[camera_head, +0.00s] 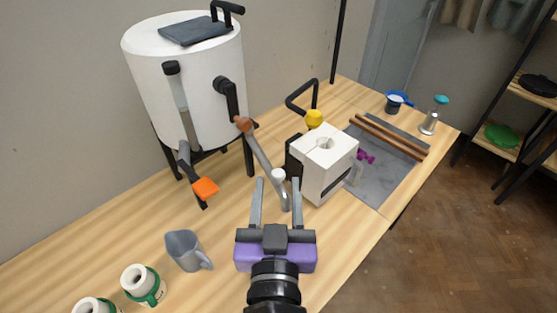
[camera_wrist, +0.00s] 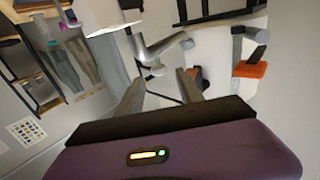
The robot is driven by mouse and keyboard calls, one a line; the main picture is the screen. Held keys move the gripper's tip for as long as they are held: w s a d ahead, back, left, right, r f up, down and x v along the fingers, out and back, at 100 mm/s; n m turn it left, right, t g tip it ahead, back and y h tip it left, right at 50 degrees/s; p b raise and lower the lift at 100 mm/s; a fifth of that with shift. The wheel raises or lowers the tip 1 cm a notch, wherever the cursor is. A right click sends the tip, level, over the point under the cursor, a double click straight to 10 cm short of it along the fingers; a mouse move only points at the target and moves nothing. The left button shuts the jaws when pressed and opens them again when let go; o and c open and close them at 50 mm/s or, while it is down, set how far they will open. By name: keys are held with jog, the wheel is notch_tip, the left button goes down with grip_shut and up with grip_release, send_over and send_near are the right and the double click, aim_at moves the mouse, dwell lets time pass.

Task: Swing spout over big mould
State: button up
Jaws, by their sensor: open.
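The spout (camera_head: 262,153) is a grey pipe running from a brown joint below the white tank (camera_head: 195,85) to a bent-down end. The end stands left of the big mould (camera_head: 317,180), a white block with a round hole in its top, not over that hole. My gripper (camera_head: 278,180) is open, its two fingers pointing at the spout. In the head view the spout's end appears between the fingers. In the wrist view the spout (camera_wrist: 162,48) lies just beyond the gap between the fingertips (camera_wrist: 160,82); contact cannot be told. The mould's side (camera_wrist: 100,12) shows at upper left.
An orange-tipped lever (camera_head: 205,187) hangs under the tank. A grey jug (camera_head: 184,252) and green-banded small moulds (camera_head: 144,284) stand at the table's front left. A grey mat (camera_head: 372,180) with brown rods (camera_head: 390,137) lies right of the big mould.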

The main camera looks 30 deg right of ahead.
aim_at(266, 165)
jog(key=p+x, duration=0.2)
jog(key=x, duration=0.5)
jog(key=shift+w, duration=0.25)
jog(key=shift+d, duration=0.15)
jog(key=shift+c, duration=0.2)
grip_shut()
jog(key=shift+f, duration=0.1)
dwell(0.8)
